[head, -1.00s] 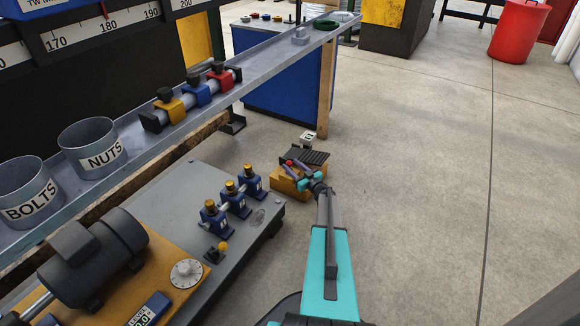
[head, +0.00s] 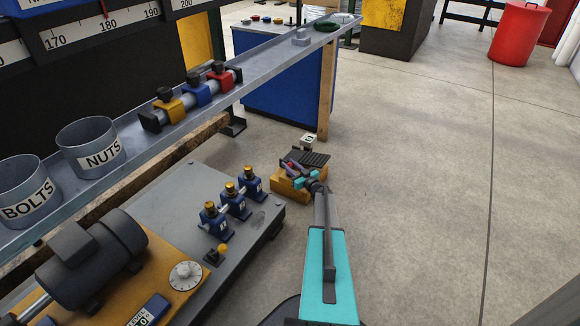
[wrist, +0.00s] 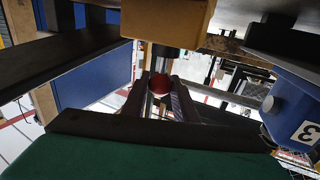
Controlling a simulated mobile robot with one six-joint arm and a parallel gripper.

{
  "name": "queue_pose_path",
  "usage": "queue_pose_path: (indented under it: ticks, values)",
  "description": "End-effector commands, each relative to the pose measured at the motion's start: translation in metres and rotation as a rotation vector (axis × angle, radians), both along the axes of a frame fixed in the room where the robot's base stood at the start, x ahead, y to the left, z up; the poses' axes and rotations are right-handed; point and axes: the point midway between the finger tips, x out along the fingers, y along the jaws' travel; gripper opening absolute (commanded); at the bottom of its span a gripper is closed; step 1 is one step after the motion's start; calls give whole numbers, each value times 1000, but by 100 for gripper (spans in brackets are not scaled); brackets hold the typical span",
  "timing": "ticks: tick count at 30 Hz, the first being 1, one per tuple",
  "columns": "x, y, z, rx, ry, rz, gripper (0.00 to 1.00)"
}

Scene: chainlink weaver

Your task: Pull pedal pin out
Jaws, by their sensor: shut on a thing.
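The pedal is a yellow block (head: 290,191) with a black ribbed tread (head: 306,159), low on the floor in the head view. The yellow block also shows at the top of the wrist view (wrist: 170,16). The pedal pin has a red knob (wrist: 160,84) on a dark shaft that meets the block. My gripper (head: 293,168) is at the pedal's near side in the head view. In the wrist view its two fingers (wrist: 160,92) are shut on the red knob from both sides. How deep the pin sits in the block is hidden.
A grey machine bed (head: 150,195) with several blue clamps (head: 235,201) stands left of the pedal. A long grey shelf (head: 262,78) runs above it, with a wooden post (head: 326,90) behind the pedal. A small white tag (head: 309,140) is beyond the tread. Open floor lies to the right.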

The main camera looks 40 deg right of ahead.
Motion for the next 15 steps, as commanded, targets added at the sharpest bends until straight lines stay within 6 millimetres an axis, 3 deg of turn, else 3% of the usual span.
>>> queue_pose_path:
  ticks: [5, 15]
  values:
    - [-1, 0, 4, 0, 0, 0, 0]
    - [-1, 0, 37, -1, -1, 1, 0]
